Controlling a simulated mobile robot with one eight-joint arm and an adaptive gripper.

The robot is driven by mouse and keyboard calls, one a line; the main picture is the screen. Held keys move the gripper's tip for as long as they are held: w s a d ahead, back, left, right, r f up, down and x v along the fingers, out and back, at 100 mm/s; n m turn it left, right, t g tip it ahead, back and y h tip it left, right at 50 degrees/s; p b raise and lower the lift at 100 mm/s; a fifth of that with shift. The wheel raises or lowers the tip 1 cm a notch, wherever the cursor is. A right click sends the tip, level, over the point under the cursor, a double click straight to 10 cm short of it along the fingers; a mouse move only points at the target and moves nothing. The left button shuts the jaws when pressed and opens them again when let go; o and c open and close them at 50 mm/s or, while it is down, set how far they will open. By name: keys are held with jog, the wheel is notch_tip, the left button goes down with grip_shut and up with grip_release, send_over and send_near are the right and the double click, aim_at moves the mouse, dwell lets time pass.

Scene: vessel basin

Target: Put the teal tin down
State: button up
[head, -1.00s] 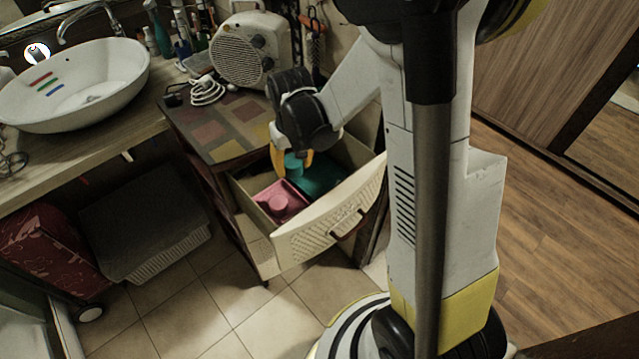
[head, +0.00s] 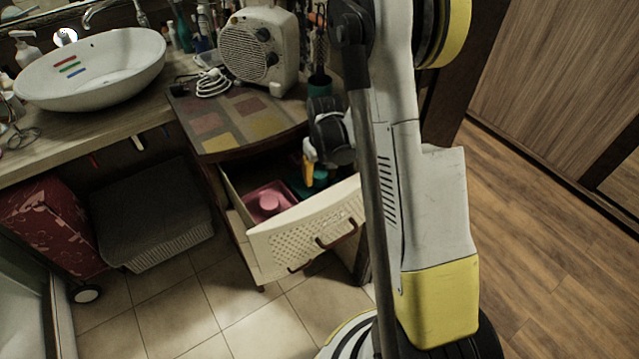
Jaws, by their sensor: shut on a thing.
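The teal tin (head: 320,178) shows only in part, at the yellow fingers of my gripper (head: 314,172), which is shut on it. The gripper points down into the open drawer (head: 305,240), on its right side. The arm and the drawer front hide much of the tin, and I cannot tell whether its base touches anything. A darker teal tray (head: 298,186) lies in the drawer beside and below the gripper. A pink tray (head: 258,193) with a pink round item (head: 268,202) lies to the left.
The cabinet top (head: 235,122) above the drawer holds a cream heater (head: 258,48), a white cable (head: 213,82) and a teal cup (head: 319,86). A white basin (head: 90,75) stands on the counter to the left. A dark-lidded basket (head: 150,215) is below the counter.

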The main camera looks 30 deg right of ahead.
notch_tip(320, 180, down, 2)
jog(key=shift+f, duration=0.1)
jog(key=o, duration=0.8)
jog(key=shift+f+b, duration=0.1)
jog(key=shift+b, duration=0.3)
jog(key=o, duration=0.4)
jog(key=shift+r, duration=0.2)
